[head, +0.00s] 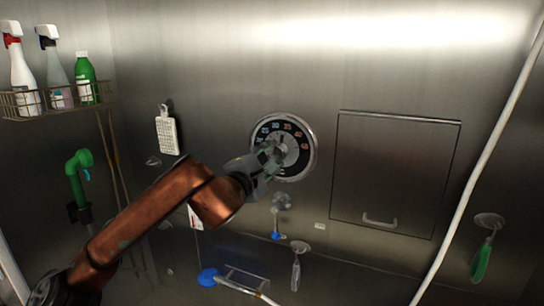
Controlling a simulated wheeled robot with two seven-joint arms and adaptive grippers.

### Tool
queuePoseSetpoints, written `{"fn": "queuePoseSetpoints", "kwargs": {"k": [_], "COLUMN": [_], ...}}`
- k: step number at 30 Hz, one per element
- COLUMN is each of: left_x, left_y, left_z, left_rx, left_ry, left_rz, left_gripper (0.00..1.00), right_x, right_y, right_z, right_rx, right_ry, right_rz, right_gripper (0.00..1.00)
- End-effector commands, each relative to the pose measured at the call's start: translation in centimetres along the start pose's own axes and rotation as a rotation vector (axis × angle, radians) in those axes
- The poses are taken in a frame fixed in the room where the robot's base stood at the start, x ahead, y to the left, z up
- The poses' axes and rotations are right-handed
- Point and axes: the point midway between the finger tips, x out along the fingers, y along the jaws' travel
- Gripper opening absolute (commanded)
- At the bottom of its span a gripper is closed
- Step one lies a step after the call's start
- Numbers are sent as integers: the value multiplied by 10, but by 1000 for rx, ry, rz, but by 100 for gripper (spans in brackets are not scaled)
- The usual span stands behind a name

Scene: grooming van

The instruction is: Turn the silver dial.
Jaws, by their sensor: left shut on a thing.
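The silver dial (292,151) sits at the centre of a round black gauge face (294,127) with coloured numbers and a silver rim, on the steel wall. My left gripper (276,153) is at the dial, its fingers shut on it from the left and front. The gripper hides the left and lower-left part of the dial and some of the face. The exact finger contact is hard to make out. My right gripper is not in the head view.
A steel hatch (392,170) with a handle is right of the dial. A wire shelf (30,106) with bottles is at upper left. A green sprayer (76,178) hangs below it. A white hose (478,160) crosses the right side. A blue-ended brush (208,277) is below.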

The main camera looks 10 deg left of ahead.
Motion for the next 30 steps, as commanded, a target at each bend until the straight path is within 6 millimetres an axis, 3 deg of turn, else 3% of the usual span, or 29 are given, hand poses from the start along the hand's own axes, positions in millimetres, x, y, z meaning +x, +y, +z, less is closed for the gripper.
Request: {"fn": "queuePoseSetpoints", "kwargs": {"k": [10,25,26,30], "left_x": [0,0,0,0], "left_y": [-1,-2,-2,-1], "left_z": [0,0,0,0], "left_rx": [120,134,134,134], "left_ry": [-3,-4,-4,-4], "left_rz": [-2,-3,-3,-2], "left_gripper": [14,14,40,49], "right_x": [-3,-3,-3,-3], "right_y": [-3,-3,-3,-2], "right_z": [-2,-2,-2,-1], "right_rx": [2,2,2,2], "right_ry": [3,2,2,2], "right_rz": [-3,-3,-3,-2], "right_gripper": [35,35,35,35]}}
